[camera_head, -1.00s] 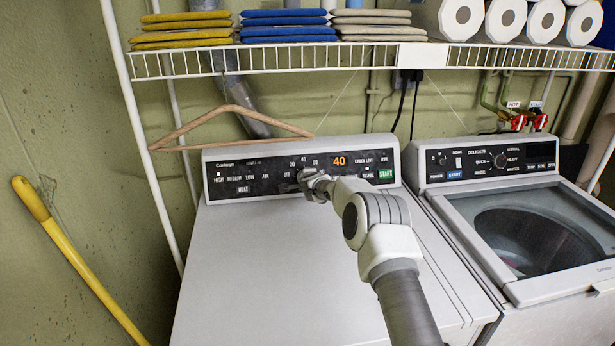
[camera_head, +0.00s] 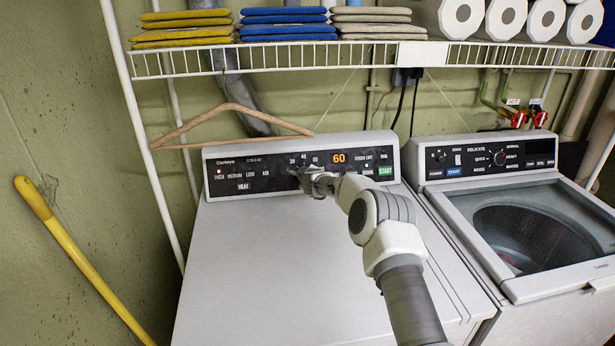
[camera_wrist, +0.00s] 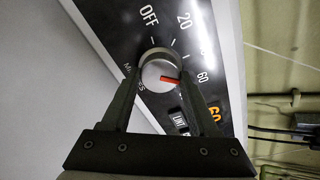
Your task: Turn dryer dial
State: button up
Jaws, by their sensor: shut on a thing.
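The dryer (camera_head: 290,270) is the white machine in the middle, with a black control panel (camera_head: 225,172). Its dial (camera_wrist: 158,66) is a round silver knob with a red pointer in the wrist view. The pointer is turned towards the printed 60. The orange display reads 60 in the head view (camera_head: 339,157); it shows partly in the wrist view (camera_wrist: 214,114). My gripper (camera_wrist: 160,72) is shut on the dial, one dark finger on each side. In the head view my gripper (camera_head: 310,181) hides the dial.
A wire shelf (camera_head: 300,61) with folded cloths and white rolls hangs above. A wooden hanger (camera_head: 190,127) hangs from it at the left. An open washer (camera_head: 470,197) stands close at the right. A yellow handle (camera_head: 75,255) leans at the left wall.

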jog(key=shift+w+a+r, duration=0.1)
jog(key=shift+a+r, duration=0.05)
jog(key=shift+r, duration=0.2)
jog(key=o, duration=1.1)
jog(key=shift+o, duration=1.3)
jog(key=shift+f, duration=0.35)
jog(key=shift+b+v, duration=0.95)
jog(key=shift+b, duration=0.25)
jog(key=b+v, duration=0.4)
jog(key=v, duration=1.1)
jog(key=shift+s, duration=0.3)
